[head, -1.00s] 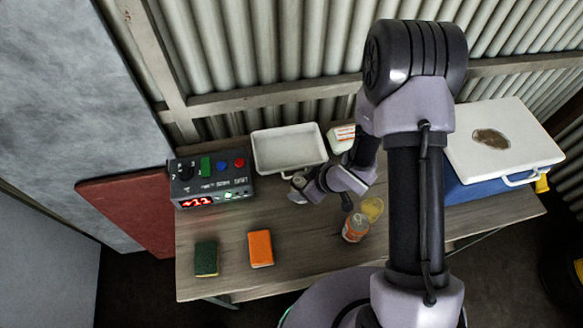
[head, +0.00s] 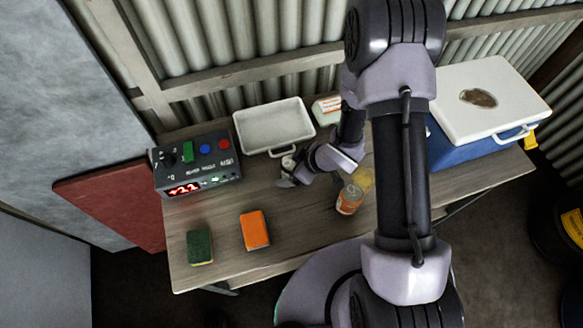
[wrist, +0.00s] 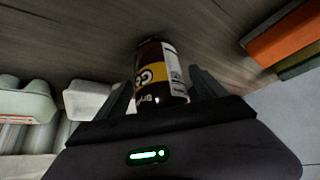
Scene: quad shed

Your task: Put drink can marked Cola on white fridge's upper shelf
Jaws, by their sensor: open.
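The Cola can, dark with a yellow band and partly readable lettering, stands between my gripper's fingers in the wrist view (wrist: 160,75). My gripper (wrist: 163,88) is open, with one finger on each side of the can; contact cannot be told. In the head view, my gripper (head: 287,177) is low over the wooden table beside the can, whose pale top (head: 288,162) shows while most of its body is hidden. I cannot make out a white fridge or its upper shelf for certain in either view.
A pale tray (head: 243,131) lies behind my gripper, and a black control box (head: 190,168) stands left. An orange bottle (head: 349,199) stands right. An orange block (head: 254,230) and a green sponge (head: 200,247) lie in front. A blue cooler (head: 458,150) is far right.

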